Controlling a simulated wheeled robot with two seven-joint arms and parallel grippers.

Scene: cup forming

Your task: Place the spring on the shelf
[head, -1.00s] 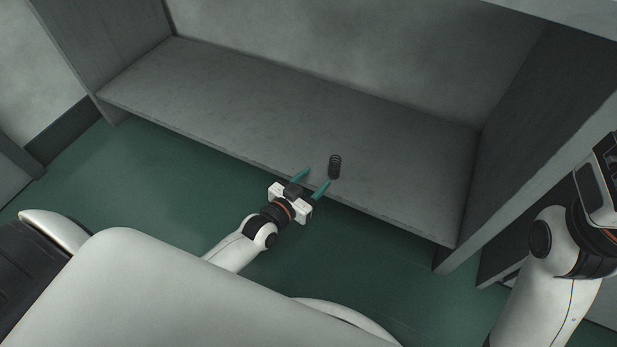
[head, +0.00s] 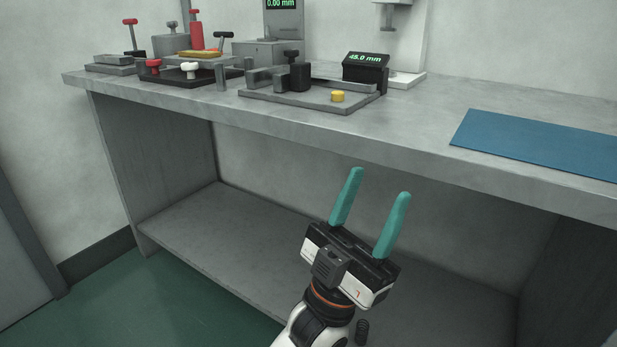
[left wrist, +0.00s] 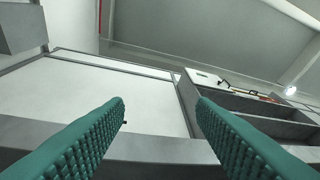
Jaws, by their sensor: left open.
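The spring (head: 362,331) is a small dark coil standing on the lower shelf (head: 200,236) under the workbench. It shows low in the head view, just right of my left wrist. My left gripper (head: 374,188) is raised in front of the bench, with its teal fingers apart and nothing between them. It is above the spring and clear of it. In the left wrist view the open fingers (left wrist: 160,118) point up toward the wall and ceiling, and the spring is out of that view. My right gripper is not in view.
The bench top (head: 425,112) runs above the shelf, its front edge close behind my left fingers. It carries a grey fixture (head: 310,95) with a yellow knob (head: 337,96), a gauge reading 45.0 mm (head: 366,67), several clamps at the left, and a blue mat (head: 540,142) at the right.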

